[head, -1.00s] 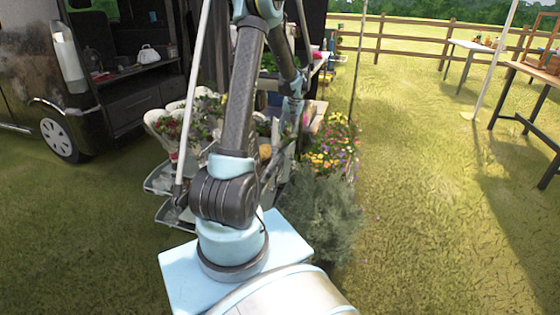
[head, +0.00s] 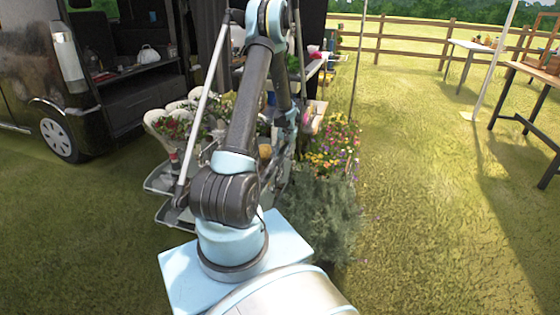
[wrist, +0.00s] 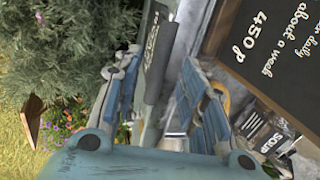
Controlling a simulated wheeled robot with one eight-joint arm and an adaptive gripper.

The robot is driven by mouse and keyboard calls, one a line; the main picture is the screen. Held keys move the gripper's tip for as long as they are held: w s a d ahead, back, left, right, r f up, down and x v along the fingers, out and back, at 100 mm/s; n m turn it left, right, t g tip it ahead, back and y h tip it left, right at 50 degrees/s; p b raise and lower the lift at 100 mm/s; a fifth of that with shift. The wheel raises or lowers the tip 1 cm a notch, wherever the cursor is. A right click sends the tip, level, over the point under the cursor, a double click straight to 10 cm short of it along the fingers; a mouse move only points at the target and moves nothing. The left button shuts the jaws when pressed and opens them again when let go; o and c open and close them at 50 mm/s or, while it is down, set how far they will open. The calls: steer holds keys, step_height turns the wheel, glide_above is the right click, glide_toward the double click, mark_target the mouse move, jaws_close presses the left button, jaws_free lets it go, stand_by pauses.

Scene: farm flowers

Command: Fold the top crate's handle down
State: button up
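My gripper (wrist: 160,66) shows in the wrist view with its two blue-grey fingers apart. A dark grey bar (wrist: 158,60), which looks like a crate handle, lies between the fingers. I cannot tell whether either finger touches it. In the head view my arm covers the crate area, and the gripper's fingers cannot be made out.
A chalkboard (wrist: 270,42) and a soup packet (wrist: 266,140) are close on the right in the wrist view. A bushy grey-green plant (head: 318,212) and bright flowers (head: 333,150) stand beside my arm. Flower buckets (head: 165,128) are left.

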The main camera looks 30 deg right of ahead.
mark_target(281, 160)
steer(key=shift+w+a+f, duration=0.1)
steer(key=shift+f, duration=0.7)
steer(key=shift+w+a+f, duration=0.1)
steer(key=shift+f, duration=0.7)
jaws_close()
steer(key=shift+a, duration=0.15)
